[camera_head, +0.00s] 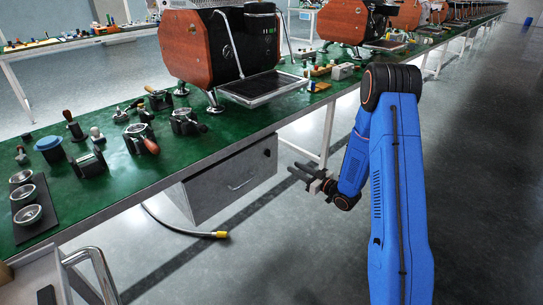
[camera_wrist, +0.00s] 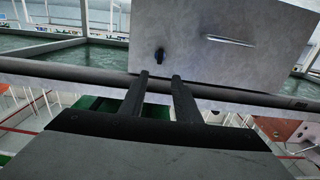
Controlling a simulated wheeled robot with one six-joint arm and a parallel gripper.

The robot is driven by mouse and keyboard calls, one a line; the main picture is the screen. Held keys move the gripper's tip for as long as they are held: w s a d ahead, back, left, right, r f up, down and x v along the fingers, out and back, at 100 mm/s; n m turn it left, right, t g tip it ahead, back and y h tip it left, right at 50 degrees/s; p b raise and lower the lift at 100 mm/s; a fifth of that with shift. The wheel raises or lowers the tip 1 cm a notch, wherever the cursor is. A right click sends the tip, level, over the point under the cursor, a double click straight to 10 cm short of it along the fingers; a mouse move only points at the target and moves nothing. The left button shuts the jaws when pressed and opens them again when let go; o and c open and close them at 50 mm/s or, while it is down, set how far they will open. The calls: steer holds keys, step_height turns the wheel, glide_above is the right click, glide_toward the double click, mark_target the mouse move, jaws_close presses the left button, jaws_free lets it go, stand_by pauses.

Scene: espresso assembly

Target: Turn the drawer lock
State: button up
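The grey drawer unit (camera_head: 215,188) hangs under the green bench top, and its front faces my arm. The drawer lock is a small dark knob (camera_head: 267,152) near the front's upper right corner. In the wrist view the lock (camera_wrist: 159,56) shows as a black knob on the pale drawer front (camera_wrist: 195,30), with the slot-like handle (camera_wrist: 230,40) to its right. My gripper (camera_head: 294,170) is in the air to the right of the drawer front, apart from it. In the wrist view its two fingers (camera_wrist: 160,77) are open, with nothing between them, just below the lock.
A white bench leg (camera_head: 327,135) stands behind my gripper. A black hose with a yellow end (camera_head: 220,234) lies on the floor. The bench (camera_head: 120,178) holds portafilters, cups and tools, with an espresso machine (camera_head: 215,50) behind. The floor to the right is clear.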

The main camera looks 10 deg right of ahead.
mark_target(268, 153)
steer(key=x, duration=1.5)
steer(key=shift+w+a, duration=0.2)
steer(key=shift+w, duration=0.1)
steer(key=c, duration=0.7)
